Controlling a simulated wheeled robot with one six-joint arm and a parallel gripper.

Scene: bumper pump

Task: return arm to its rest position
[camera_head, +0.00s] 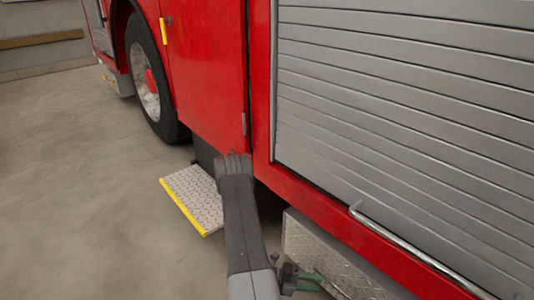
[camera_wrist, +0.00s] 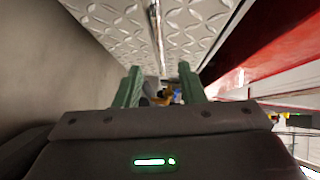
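My arm (camera_head: 241,215) reaches forward from the bottom of the head view, alongside the red truck. My gripper (camera_head: 312,281) shows small at the lower right of the arm, its green fingers close in the picture to a diamond-plate panel (camera_head: 325,260). In the wrist view my gripper (camera_wrist: 158,80) has its two green fingers spread apart, with nothing held between them. Part of the gripper is hidden in the head view.
A red truck (camera_head: 210,70) with a grey roller shutter (camera_head: 410,110) fills the right. A yellow-edged step (camera_head: 197,196) juts out left of my arm, near the front wheel (camera_head: 147,80). Diamond plate (camera_wrist: 115,22) is close in the wrist view. Floor at left is clear.

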